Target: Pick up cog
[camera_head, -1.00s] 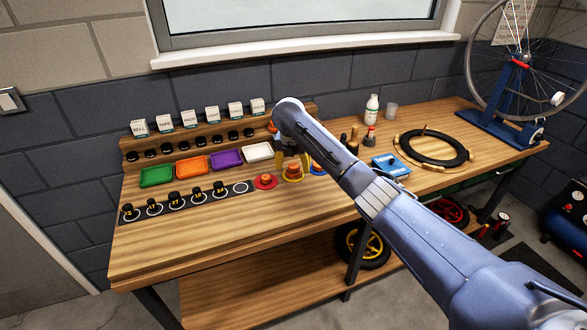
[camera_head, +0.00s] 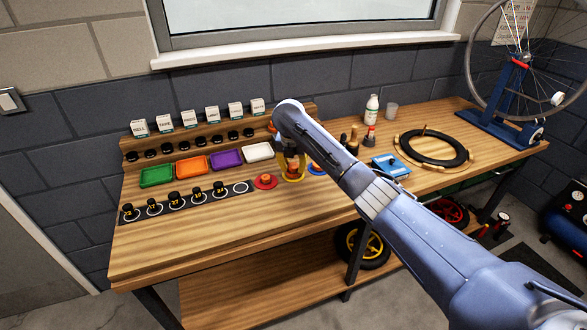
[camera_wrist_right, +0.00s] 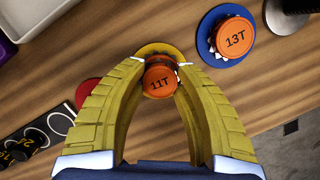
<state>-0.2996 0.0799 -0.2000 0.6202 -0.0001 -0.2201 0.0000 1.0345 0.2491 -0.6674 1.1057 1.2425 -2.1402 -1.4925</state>
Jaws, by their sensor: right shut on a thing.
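The cog with an orange hub marked 11T (camera_wrist_right: 160,80) is between the yellow fingers of my right gripper (camera_wrist_right: 157,64), over a yellow disc (camera_wrist_right: 157,47). The fingertips press on its sides; I cannot tell whether it has left the disc. In the head view my right gripper (camera_head: 292,166) is low over the bench at that disc, partly hidden by my arm. A second cog marked 13T (camera_wrist_right: 236,40) sits on a blue disc (camera_wrist_right: 206,50) to the right. My left gripper is not in view.
A red disc with an orange piece (camera_head: 265,181) is just left. A black strip with numbered cogs (camera_head: 174,200) lies further left, with green (camera_head: 156,176), orange, purple and white trays behind. A blue box (camera_head: 390,166) is to the right. The bench front (camera_head: 220,235) is clear.

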